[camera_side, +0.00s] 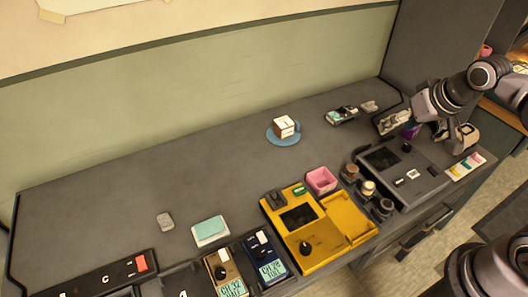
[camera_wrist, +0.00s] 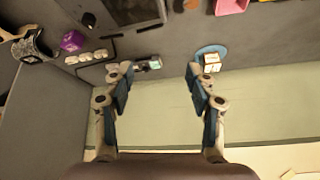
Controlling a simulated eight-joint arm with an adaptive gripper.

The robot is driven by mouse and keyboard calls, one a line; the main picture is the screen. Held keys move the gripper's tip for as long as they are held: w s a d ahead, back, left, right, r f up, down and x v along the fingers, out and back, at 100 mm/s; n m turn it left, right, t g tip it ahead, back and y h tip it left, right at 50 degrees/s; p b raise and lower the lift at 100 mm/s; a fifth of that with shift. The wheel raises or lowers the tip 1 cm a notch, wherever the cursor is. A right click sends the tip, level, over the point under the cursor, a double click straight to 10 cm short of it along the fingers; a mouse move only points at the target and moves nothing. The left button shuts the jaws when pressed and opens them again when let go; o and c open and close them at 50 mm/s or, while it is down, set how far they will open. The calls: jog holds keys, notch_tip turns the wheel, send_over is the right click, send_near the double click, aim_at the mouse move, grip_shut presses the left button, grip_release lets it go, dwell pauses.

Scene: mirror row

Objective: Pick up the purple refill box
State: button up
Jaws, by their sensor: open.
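The purple refill box (camera_wrist: 72,41) is a small purple cube in the upper left of the wrist view. It stands on the dark bench next to a row of pale rounded items. In the side view only a bit of purple (camera_side: 411,131) shows at the right end of the bench, partly hidden by my arm. My gripper (camera_wrist: 157,80) is open, with nothing between its fingers, and the box lies outside them to the left. In the side view my gripper (camera_side: 456,132) is at the far right, close to the purple.
A white and brown cube (camera_side: 284,123) sits on a blue disc (camera_side: 284,138). A yellow case (camera_side: 345,218), pink bin (camera_side: 321,181), several jars and a dark device (camera_side: 400,168) crowd the front right. A small device (camera_side: 342,116) lies near the back wall.

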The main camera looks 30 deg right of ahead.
jog(key=w+d+f+m+g+h, duration=0.25)
jog(key=w+d+m, duration=0.45)
jog(key=d, duration=0.4)
jog(key=m+g+h, duration=0.1)
jog(key=m+g, duration=0.2)
jog(key=m, duration=0.3)
send_over(411, 131)
jog(key=a, duration=0.2)
notch_tip(411, 131, down, 6)
jog(key=shift+x, duration=5.25)
jog(key=shift+w+d+r, duration=0.15)
jog(key=shift+w, duration=0.05)
jog(key=c, duration=1)
